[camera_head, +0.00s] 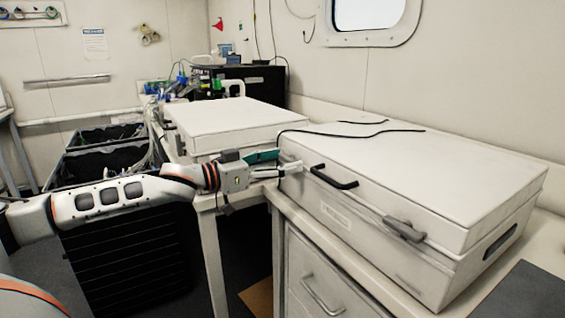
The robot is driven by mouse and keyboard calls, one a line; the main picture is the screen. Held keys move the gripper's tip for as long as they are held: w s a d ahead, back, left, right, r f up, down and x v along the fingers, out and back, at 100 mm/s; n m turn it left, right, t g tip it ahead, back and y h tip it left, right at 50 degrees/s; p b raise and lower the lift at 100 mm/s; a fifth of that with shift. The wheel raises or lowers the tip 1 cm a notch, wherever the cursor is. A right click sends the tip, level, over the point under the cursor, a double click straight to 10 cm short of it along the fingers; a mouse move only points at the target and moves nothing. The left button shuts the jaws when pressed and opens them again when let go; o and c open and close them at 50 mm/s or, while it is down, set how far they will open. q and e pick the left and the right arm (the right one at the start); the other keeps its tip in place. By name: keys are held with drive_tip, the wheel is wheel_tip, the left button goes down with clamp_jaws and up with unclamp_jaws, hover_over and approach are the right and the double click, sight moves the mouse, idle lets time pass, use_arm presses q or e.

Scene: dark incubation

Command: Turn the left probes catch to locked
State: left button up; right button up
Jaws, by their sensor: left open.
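A large white lidded case (400,170) stands on the bench at the right, its lid down. On its front are a black handle (334,178) and, toward the right end, a grey catch (405,229). My left arm comes in from the left. My left gripper (284,168) is at the case's left front corner, left of the black handle, open with nothing seen between its fingers. The left catch is not clearly visible; the gripper covers that corner. I cannot tell whether the fingers touch it. My right gripper is not in view.
A second white case (235,124) stands behind my left gripper. A black cable (350,132) lies over the near case's lid. A drawer with a handle (322,294) is under the bench. Dark crates (105,160) stand at the left. A dark mat (520,295) lies at the right front.

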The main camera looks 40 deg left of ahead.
use_arm(q)
drive_tip(key=c, duration=1.1)
